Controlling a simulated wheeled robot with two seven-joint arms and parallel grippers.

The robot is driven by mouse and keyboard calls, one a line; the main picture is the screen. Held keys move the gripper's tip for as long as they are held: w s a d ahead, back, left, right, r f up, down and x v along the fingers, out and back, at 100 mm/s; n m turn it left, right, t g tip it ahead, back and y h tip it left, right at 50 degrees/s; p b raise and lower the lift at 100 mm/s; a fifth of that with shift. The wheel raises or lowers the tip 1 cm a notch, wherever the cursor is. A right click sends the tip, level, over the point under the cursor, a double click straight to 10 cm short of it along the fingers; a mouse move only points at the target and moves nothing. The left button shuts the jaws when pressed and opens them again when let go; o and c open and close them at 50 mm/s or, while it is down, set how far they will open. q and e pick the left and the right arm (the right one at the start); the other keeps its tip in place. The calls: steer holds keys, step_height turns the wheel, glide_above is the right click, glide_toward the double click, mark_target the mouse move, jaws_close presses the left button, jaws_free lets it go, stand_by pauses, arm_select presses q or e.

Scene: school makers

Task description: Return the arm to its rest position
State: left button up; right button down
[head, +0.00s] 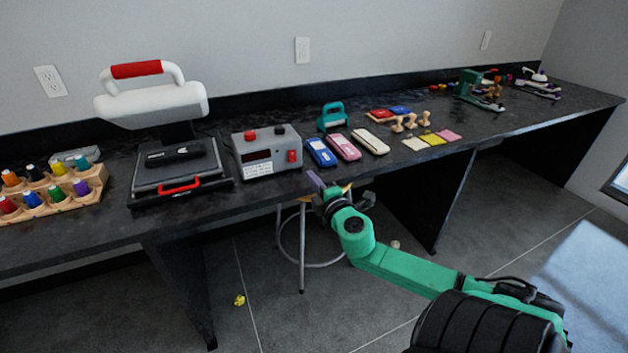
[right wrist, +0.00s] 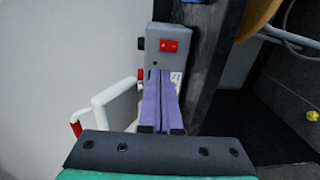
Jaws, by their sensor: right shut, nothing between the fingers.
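My right arm (head: 405,268) is green and reaches in from the lower right in the head view. Its gripper (head: 316,181) has purple fingers and is at the front edge of the black workbench, just below the blue case. In the right wrist view the two purple fingers (right wrist: 161,95) lie together, shut and empty. Beyond them is the grey control box (right wrist: 185,48) with red buttons, apart from the fingers as far as I can tell. My left gripper is in neither view.
The black workbench (head: 240,205) runs along the wall. It holds a heat press (head: 150,105), the grey control box (head: 266,153), blue (head: 321,152), pink and white cases, and a rack of bottles (head: 50,190). A stool (head: 301,240) stands under the bench. A yellow object (head: 239,300) lies on the floor.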

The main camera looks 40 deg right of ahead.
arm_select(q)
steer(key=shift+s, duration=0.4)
arm_select(e)
steer(key=shift+f, duration=0.15)
steer(key=shift+s, duration=0.1)
steer(key=s+d+f+m+g+p, duration=0.1)
steer(key=s+d+f+m+g, duration=0.15)
steer(key=f, duration=0.55)
steer(key=s+d+f+m+g+p, duration=0.2)
steer(key=d+f+g, duration=0.15)
steer(key=f, duration=0.35)
steer(key=s+f+m+g+p, duration=0.1)
steer(key=s+f+g, duration=0.1)
steer(key=s+f, duration=0.35)
steer(key=s+f+m+g, duration=0.1)
steer(key=s+f, duration=0.2)
steer(key=f, duration=0.6)
arm_select(q)
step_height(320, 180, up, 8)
steer(key=p, duration=0.4)
arm_select(e)
steer(key=s+a+f+m+g+y, duration=0.2)
steer(key=s+a+f+g, duration=0.1)
steer(key=s+a+f, duration=0.6)
steer(key=s+a+f+m+g+y, duration=0.3)
steer(key=s+a+f, duration=0.6)
steer(key=s, duration=0.7)
steer(key=a, duration=0.3)
steer(key=shift+s+a+f+y, duration=0.25)
steer(key=shift+s+y, duration=0.05)
